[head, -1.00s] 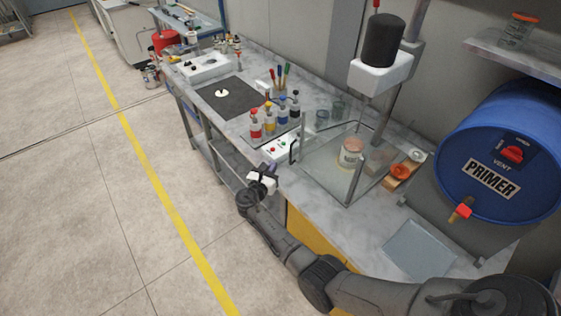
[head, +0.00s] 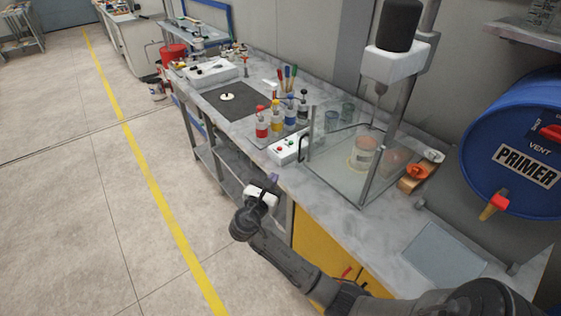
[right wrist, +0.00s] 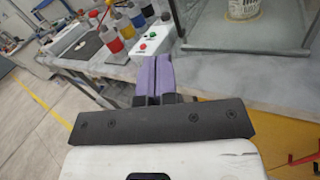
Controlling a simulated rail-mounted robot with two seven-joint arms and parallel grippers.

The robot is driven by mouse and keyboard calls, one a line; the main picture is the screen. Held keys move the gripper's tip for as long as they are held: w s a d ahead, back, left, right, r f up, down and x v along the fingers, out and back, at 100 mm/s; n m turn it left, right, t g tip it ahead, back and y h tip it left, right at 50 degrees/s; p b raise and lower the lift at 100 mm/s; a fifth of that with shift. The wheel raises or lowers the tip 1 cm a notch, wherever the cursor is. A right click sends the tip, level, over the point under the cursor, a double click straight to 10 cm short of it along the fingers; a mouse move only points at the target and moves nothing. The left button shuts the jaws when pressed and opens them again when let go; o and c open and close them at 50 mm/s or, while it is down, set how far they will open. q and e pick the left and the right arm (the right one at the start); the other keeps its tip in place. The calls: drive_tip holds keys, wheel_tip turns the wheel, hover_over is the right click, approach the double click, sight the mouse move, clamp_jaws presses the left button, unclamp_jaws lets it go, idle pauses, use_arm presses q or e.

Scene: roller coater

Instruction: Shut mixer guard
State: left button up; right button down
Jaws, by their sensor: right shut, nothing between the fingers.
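The mixer stands on the bench, with a black motor on a white head (head: 398,65) and a stirring shaft below it. The mixer guard (head: 335,165) is a clear panel with a thin metal post at its right and a dark handle (head: 303,148) at its left edge. A pot (head: 362,152) shows through the clear sheet. I cannot tell how far the guard stands open. My right gripper (head: 272,180) is shut and empty, in front of the bench edge, apart from the handle and to its lower left. Its purple fingers (right wrist: 153,76) meet in the right wrist view. My left gripper is not in view.
A white control box (head: 288,148) and several coloured bottles (head: 276,118) stand left of the guard. An orange-lidded item (head: 417,171) and a blue primer drum (head: 520,150) are at the right. A grey flat plate (head: 442,252) lies on the front bench. The floor left is clear.

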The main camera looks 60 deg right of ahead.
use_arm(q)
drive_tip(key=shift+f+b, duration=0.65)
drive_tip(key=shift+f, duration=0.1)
use_arm(e)
drive_tip(key=d+f+n+g, duration=0.1)
drive_tip(key=d, duration=1.3)
drive_tip(key=shift+w, duration=0.3)
drive_tip(key=shift+d, duration=0.1)
